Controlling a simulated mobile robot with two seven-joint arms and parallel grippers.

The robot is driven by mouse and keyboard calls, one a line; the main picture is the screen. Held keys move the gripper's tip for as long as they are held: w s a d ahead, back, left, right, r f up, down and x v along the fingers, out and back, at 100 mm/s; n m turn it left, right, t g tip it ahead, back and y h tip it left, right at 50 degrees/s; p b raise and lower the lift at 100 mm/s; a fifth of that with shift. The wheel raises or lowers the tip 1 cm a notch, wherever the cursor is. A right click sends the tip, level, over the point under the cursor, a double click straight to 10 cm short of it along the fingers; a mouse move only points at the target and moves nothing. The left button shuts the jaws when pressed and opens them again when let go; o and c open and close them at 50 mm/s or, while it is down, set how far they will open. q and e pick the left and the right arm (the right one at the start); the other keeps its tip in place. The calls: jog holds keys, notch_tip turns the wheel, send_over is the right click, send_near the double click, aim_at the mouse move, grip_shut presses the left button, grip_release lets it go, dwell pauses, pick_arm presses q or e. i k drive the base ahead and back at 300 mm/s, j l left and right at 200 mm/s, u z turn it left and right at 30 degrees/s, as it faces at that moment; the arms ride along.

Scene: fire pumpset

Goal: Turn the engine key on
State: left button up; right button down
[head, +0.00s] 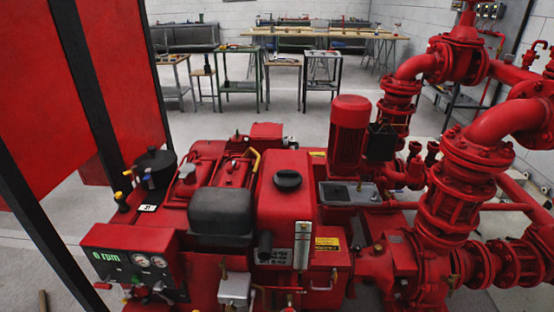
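The red engine pumpset (285,203) fills the middle of the head view. Small knobs or switches (158,286) sit below the gauges, near the bottom edge. They are too small to tell which one is the engine key. Neither of my grippers is in view.
Large red valves and pipes (460,180) stand on the right. A black-framed red panel (105,75) rises on the left, close to the control panel. Workbenches (310,38) and small tables stand at the back. Grey floor (215,125) lies clear behind the engine.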

aim_at(158, 286)
jog(key=u, duration=1.15)
